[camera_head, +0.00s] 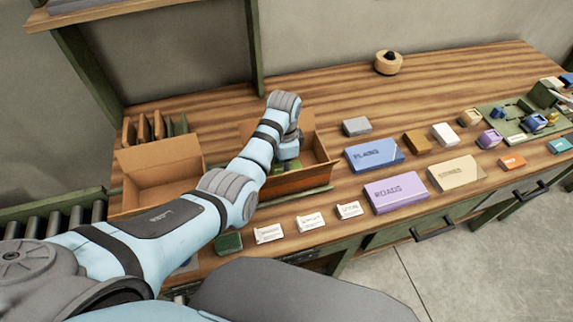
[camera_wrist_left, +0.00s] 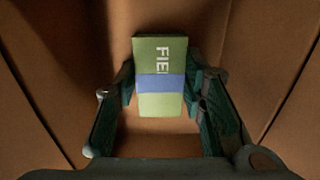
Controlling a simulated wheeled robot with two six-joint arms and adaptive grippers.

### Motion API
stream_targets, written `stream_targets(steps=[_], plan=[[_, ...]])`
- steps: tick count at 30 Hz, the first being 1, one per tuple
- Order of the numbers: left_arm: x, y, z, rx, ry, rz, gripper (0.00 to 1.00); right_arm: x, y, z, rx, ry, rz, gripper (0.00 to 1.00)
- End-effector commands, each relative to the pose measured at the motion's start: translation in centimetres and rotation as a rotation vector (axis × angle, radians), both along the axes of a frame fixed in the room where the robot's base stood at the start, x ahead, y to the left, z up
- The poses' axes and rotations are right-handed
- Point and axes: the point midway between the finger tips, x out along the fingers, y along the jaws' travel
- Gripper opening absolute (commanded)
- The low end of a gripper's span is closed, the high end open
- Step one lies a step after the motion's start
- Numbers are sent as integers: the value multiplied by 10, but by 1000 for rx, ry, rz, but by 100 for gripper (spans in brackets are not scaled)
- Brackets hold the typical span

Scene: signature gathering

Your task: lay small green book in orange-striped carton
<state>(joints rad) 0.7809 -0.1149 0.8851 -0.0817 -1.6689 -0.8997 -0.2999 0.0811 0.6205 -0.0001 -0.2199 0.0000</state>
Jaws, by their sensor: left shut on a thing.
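The small green book (camera_wrist_left: 158,103) with a blue band and white lettering is between the two fingers of my left gripper (camera_wrist_left: 159,82) in the left wrist view. The fingers are shut on its sides, with brown cardboard walls around it. In the head view my left gripper (camera_head: 287,163) reaches down into the orange-striped carton (camera_head: 298,182), whose flaps stand open. My arm hides much of this carton, and the book is hard to make out there. I cannot tell whether the book touches the carton floor. My right gripper is not in view.
An open plain carton (camera_head: 160,185) stands left of the striped one. Blue (camera_head: 374,155), purple (camera_head: 395,192) and beige (camera_head: 455,172) boxes lie to the right. White cards (camera_head: 310,222) and a dark green block (camera_head: 229,243) line the front edge. The back of the table is mostly clear.

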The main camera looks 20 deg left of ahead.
Motion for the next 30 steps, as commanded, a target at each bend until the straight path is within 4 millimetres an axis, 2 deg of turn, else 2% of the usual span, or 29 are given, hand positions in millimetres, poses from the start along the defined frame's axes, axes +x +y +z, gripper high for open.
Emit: stream_targets(steps=[5, 6, 9, 10, 26, 29, 30], plan=[[0, 0, -4, 1, -1, 0, 9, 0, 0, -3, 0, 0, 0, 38], [0, 0, -4, 0, -1, 0, 42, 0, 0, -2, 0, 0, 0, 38], [0, 0, -3, 0, -1, 0, 57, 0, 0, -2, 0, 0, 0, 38], [0, 0, -3, 0, -1, 0, 60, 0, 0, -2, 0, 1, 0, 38], [1, -1, -2, -4, -4, -2, 60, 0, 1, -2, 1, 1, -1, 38], [10, -12, 10, -37, -34, -22, 60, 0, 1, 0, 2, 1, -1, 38], [16, -21, 20, -65, -56, -39, 60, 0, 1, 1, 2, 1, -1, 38]])
